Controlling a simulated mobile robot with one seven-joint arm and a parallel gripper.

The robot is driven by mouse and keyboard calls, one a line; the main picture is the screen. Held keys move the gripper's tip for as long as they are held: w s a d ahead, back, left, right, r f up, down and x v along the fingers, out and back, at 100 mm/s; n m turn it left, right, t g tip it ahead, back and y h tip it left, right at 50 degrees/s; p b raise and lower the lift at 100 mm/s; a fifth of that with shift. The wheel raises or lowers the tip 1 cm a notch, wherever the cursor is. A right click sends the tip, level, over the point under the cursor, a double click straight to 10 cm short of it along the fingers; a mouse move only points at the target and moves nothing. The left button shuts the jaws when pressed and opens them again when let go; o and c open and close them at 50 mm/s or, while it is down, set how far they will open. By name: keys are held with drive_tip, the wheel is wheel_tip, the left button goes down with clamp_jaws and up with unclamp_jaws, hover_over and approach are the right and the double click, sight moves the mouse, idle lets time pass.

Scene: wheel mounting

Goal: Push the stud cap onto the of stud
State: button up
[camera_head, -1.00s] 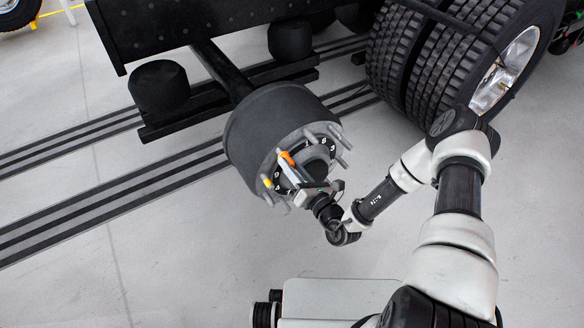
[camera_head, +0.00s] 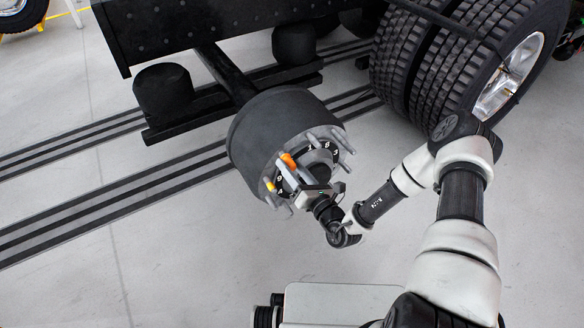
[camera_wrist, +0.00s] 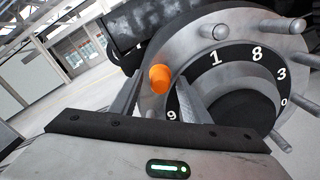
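The wheel hub (camera_head: 275,125) is a dark drum with a grey flange bearing several studs and a black numbered ring. In the wrist view, the flange (camera_wrist: 185,50) shows bare studs, one stud (camera_wrist: 215,32) at its top. An orange cap (camera_head: 288,160) is at the hub's upper-left rim; the wrist view shows an orange cap (camera_wrist: 160,78) between the finger lines. A yellow-orange piece (camera_head: 269,184) sits at the lower-left rim. My gripper (camera_wrist: 159,92) is open at the hub face, with visible gaps beside the cap. Whether the cap is on a stud is unclear.
Dual tyres (camera_head: 440,75) stand right of the hub, near my arm. The dark truck frame (camera_head: 200,35) and axle (camera_head: 222,72) lie behind it. Dark floor strips (camera_head: 100,215) run to the left.

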drive_tip(key=p+v, duration=0.2)
drive_tip(key=v, duration=1.5)
drive_tip(key=shift+s+d, duration=0.2)
